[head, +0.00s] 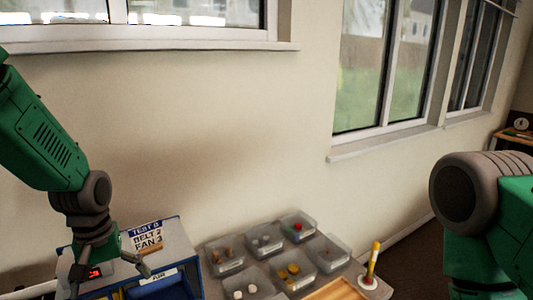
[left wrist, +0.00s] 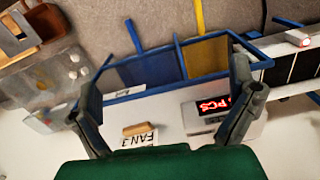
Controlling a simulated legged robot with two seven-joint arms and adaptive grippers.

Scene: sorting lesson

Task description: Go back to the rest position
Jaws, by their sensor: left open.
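My left gripper (head: 108,277) is open and empty, at the lower left of the head view, over the near side of the white and blue sorting station (head: 182,240). In the left wrist view its two fingers (left wrist: 168,70) stand wide apart with nothing between them but the station below. A scale-like box with a red lit display (left wrist: 213,106) sits below the gripper; the display also shows in the head view (head: 95,272). My right arm comes in at the right edge of the head view, and its gripper is out of the picture.
Several clear trays (head: 268,240) with small parts, a yellow-handled tool (head: 374,258) and a wooden tray (head: 335,291) stand to the right.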

